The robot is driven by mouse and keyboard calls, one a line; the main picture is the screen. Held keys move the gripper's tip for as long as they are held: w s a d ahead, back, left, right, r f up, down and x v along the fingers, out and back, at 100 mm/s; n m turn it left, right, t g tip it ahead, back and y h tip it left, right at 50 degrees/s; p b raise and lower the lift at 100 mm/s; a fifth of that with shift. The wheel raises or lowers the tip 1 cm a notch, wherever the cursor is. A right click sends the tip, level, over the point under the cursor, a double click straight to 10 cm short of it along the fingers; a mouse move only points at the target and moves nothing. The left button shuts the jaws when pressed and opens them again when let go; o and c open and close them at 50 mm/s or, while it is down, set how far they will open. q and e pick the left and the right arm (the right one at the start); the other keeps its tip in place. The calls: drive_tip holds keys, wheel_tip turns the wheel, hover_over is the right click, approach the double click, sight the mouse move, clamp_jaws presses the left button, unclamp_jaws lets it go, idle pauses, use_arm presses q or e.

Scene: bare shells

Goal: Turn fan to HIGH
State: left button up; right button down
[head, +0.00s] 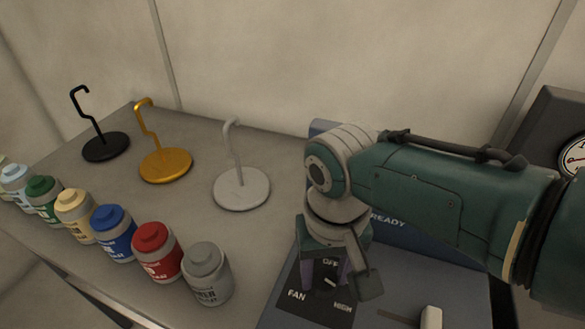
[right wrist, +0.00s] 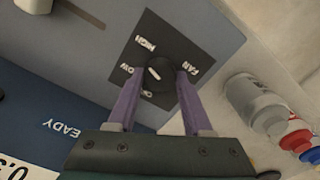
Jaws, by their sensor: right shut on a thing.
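The black fan knob (right wrist: 160,75) sits on a dark square plate (right wrist: 150,38) lettered FAN, OFF, LOW and HIGH, which also shows in the head view (head: 291,308). My right gripper (right wrist: 158,86) has its two purple fingers on either side of the knob, shut on it. In the head view my right gripper (head: 324,276) points down over the plate and partly covers it. The knob carries a short white mark, but I cannot tell for certain which word it points to. My left gripper is not in view.
The plate is on a blue-grey console with a READY label (head: 388,221). Left of it stand a grey bottle (head: 206,275), a red bottle (head: 157,252) and several others in a row. White (head: 241,188), gold (head: 165,164) and black (head: 105,146) hook stands are behind.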

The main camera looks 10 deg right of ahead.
sight(324, 279)
drive_tip(key=shift+m, duration=1.3)
drive_tip(key=shift+c, duration=1.5)
unclamp_jaws()
wheel_tip(324, 279, up, 10)
drive_tip(key=p, duration=0.5)
drive_tip(key=shift+f, duration=0.1)
